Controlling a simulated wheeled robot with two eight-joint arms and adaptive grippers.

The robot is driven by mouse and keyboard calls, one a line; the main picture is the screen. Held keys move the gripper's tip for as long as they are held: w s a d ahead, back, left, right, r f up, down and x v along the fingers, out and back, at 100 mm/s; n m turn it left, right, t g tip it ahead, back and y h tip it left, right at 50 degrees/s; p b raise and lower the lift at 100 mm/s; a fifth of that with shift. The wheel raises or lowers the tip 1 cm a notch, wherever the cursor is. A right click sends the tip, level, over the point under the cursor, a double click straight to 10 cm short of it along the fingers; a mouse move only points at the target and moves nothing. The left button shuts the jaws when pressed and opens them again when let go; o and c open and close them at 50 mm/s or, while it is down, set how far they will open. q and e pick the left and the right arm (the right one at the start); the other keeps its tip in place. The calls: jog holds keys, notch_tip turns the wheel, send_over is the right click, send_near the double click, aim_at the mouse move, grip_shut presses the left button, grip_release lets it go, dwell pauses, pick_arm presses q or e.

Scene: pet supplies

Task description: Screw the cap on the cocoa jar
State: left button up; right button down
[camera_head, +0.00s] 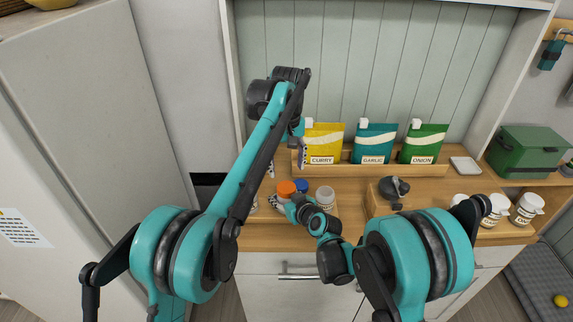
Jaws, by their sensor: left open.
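Near the left of the counter stand a jar with an orange cap (286,187), a jar with a blue cap (301,185), and a pale jar (325,196). I cannot read which is the cocoa jar. My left gripper (286,162) points down above the orange and blue caps, open, with no object visible between its fingers. My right gripper (279,203) is low at the counter's front, beside the orange-capped jar. Its fingers are small and partly hidden, so its grip is unclear.
Curry (323,143), garlic (375,143) and onion (422,143) pouches stand in a wooden rack behind. A dark grey object (394,189) sits on a wooden block at centre right. Labelled white jars (528,207) stand further right, near a green box (527,152).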

aim_at(286, 187)
pick_arm(q)
jog(key=shift+f, duration=3.95)
jog(key=c, duration=1.2)
jog(key=m, duration=0.5)
jog(key=o, duration=1.3)
jog(key=shift+o, duration=0.2)
jog(key=shift+r, duration=0.1)
notch_tip(286, 187, up, 12)
